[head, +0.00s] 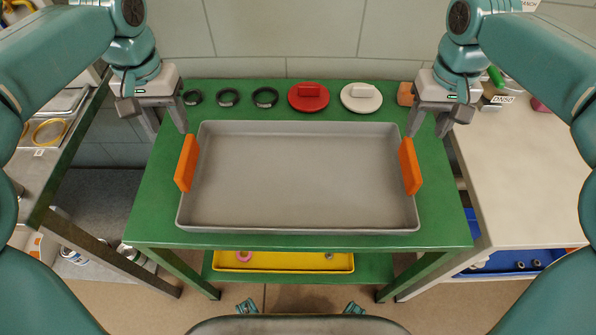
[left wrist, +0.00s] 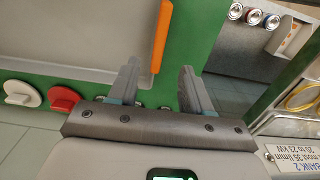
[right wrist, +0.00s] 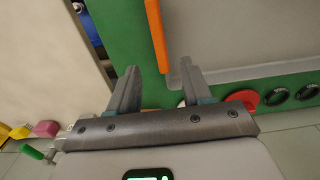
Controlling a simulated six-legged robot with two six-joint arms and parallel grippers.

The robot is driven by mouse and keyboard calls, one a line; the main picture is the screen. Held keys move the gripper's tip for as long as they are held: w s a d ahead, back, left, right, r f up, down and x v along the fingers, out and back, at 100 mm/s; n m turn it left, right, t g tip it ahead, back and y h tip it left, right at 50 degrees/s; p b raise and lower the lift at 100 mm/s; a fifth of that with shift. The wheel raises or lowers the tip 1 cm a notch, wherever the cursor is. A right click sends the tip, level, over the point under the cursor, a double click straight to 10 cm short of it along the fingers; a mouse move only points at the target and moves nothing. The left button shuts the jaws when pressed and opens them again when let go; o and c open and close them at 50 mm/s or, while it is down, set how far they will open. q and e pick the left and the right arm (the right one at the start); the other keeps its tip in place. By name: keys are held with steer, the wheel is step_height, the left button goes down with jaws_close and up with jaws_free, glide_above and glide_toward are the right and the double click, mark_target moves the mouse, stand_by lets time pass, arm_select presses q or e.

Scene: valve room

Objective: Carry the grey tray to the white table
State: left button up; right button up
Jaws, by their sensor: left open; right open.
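The grey tray (head: 300,180) lies flat and empty on the green table (head: 155,215). It has an orange left handle (head: 187,162) and an orange right handle (head: 411,166). My left gripper (head: 167,133) is open and empty, just behind the left handle; in the left wrist view that handle (left wrist: 161,35) ends near the gap between my fingers. My right gripper (head: 428,133) is open and empty behind the right handle, which also ends near the finger gap in the right wrist view (right wrist: 156,32). The white table (head: 535,180) stands to the right.
A red lid (head: 308,98), a white lid (head: 361,98) and black rings (head: 228,98) line the table's back edge. A yellow tray (head: 285,262) sits on the lower shelf. A grey bench (head: 50,165) stands left. The white table's visible middle is clear.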

mark_target(184, 155)
arm_select(q)
step_height(184, 155, down, 13)
steer(key=shift+s+r, duration=0.1)
steer(key=shift+s, duration=0.05)
arm_select(e)
step_height(184, 155, down, 13)
steer(key=shift+s, duration=0.1)
arm_select(q)
steer(key=c, duration=0.9)
arm_select(e)
steer(key=c, duration=0.9)
arm_select(q)
jaws_close()
arm_select(e)
jaws_close()
steer(key=shift+r, duration=0.1)
